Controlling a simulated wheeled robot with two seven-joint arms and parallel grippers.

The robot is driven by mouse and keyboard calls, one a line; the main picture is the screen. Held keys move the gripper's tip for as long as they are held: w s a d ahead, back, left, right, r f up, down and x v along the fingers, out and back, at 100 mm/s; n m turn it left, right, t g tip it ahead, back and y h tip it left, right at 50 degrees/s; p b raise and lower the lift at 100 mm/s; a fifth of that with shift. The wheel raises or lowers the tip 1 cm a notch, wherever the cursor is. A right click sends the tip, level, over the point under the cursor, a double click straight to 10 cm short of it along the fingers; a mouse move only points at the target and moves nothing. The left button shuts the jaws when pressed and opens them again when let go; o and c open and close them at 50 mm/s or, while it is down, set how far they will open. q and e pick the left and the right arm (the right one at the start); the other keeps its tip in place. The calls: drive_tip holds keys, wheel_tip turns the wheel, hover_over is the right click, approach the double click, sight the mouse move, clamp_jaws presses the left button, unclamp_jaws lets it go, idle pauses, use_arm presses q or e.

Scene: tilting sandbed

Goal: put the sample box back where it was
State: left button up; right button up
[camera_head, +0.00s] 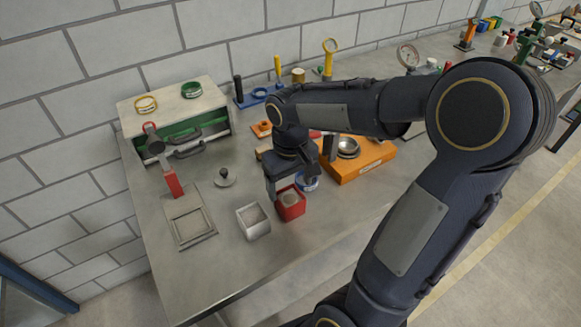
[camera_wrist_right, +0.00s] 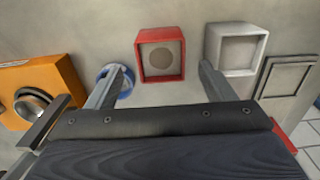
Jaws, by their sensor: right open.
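I cannot tell from looks alone which is the sample box. My right gripper (camera_head: 292,184) is open at the red box. In the right wrist view its fingers (camera_wrist_right: 162,72) lie on either side of the red box, with gaps. Whether they are level with it or above is unclear. My left gripper is not in view.
A blue ring-shaped thing (camera_wrist_right: 122,82) lies close to the red box. An orange unit (camera_head: 363,161) with a metal bowl stands on its other side. The front table area is clear.

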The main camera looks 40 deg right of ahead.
wheel_tip(320, 180, up, 5)
drive_tip(key=s+a+t+y, duration=0.3)
drive_tip(key=s+a+t, duration=0.2)
drive_tip(key=s+a, duration=0.4)
drive_tip(key=s, duration=0.3)
drive_tip(key=shift+s+a+f+m+t+y, duration=0.25)
drive_tip(key=shift+a+f+m+t+y, duration=0.05)
drive_tip(key=shift+a+f+y, duration=0.1)
idle(0.6)
